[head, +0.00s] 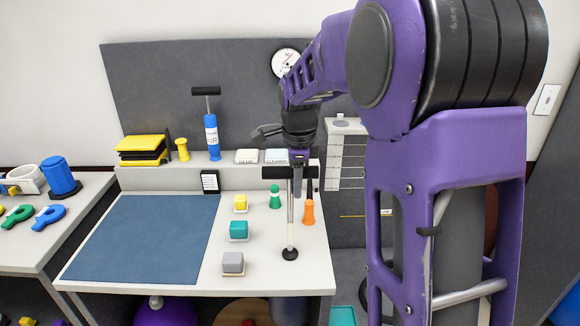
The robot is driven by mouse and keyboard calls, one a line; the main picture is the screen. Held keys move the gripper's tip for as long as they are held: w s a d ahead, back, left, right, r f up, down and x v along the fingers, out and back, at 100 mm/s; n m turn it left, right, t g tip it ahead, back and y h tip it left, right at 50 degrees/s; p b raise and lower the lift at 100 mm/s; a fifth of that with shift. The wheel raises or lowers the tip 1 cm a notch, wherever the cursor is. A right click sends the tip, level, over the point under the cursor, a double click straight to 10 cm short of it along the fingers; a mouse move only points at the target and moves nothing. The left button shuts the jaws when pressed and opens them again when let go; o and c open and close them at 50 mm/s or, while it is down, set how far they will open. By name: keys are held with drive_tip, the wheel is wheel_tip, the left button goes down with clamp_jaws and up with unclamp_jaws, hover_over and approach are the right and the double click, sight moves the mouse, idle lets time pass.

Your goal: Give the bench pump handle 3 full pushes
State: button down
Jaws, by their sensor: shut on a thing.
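The bench pump handle (276,173) is a black T-shaped crossbar near the right side of the bench. A slim pale rod (290,215) runs down from it to a round black base (290,254) on the bench top, and a long length of rod shows. My gripper (298,164) comes down from above and is shut on the crossbar, right of its middle. The fingertips are small and partly lost against the dark handle.
A blue hand pump (212,138) stands on the back ledge. A green piece (275,197) and an orange cone (308,212) are close by. A blue mat (145,238) lies left.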

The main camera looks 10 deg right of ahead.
wheel_tip(320, 180, down, 7)
drive_tip(key=b, duration=0.4)
drive_tip(key=shift+b, duration=0.3)
drive_tip(key=shift+f+b, duration=0.4)
drive_tip(key=shift+f, duration=3.2)
drive_tip(key=shift+r, duration=0.1)
wheel_tip(320, 180, up, 7)
drive_tip(key=p, duration=0.5)
drive_tip(key=shift+r+p, duration=0.15)
drive_tip(key=shift+p, duration=0.15)
